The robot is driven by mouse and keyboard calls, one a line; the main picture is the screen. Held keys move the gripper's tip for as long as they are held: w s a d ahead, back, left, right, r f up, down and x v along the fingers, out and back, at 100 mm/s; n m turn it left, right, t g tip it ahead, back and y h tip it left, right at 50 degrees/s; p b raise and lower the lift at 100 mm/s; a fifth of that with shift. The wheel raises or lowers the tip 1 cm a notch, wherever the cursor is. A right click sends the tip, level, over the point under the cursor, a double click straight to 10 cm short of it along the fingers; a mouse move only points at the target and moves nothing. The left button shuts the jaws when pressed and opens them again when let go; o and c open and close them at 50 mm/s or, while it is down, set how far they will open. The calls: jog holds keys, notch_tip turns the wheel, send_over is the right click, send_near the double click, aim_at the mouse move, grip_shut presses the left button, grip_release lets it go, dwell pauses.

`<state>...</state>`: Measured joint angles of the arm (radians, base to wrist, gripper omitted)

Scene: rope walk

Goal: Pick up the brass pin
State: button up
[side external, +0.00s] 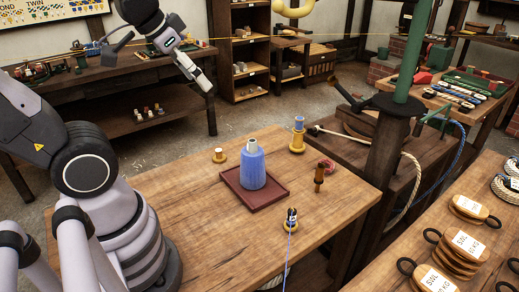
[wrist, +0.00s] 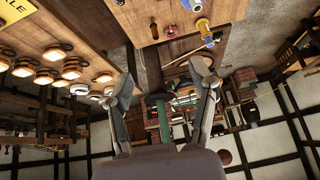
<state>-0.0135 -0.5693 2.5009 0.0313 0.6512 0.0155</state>
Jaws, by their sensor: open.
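A turned, brass-brown pin (side external: 319,178) stands upright on the wooden table, right of the red tray; it looks like the brass pin. It also shows in the wrist view (wrist: 154,31), near the top. My gripper (side external: 207,88) is high up, far above and behind the table in the side view, well apart from the pin. In the wrist view my gripper (wrist: 164,82) has its two fingers wide apart with nothing between them.
A blue thread cone (side external: 253,167) stands on a red tray (side external: 230,190). Around it are a blue-topped spool (side external: 298,133), a small white-topped spool (side external: 219,155), a pink coil (side external: 327,165) and a dark-topped holder (side external: 290,221) with blue thread.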

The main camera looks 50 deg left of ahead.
jog(key=w+a+f+m+t, duration=0.15)
jog(key=w+f, duration=0.45)
jog(key=w, duration=0.7)
jog(key=m+t+h, duration=0.1)
jog(key=t+h, duration=0.1)
jog(key=t, duration=0.1)
send_near(321, 165)
jog(key=s+a+r, duration=0.2)
jog(key=s+r, duration=0.1)
jog(key=r, duration=0.3)
notch_tip(321, 165, down, 8)
jog(key=s+t+h, duration=0.1)
jog(key=t, duration=0.1)
jog(key=x, duration=0.9)
jog(key=r+x, duration=0.1)
jog(key=x, duration=0.3)
jog(key=shift+w+d+f, duration=0.1)
jog(key=shift+w+d, duration=0.2)
jog(key=shift+d, duration=0.1)
jog(key=shift+t, duration=0.25)
grip_shut()
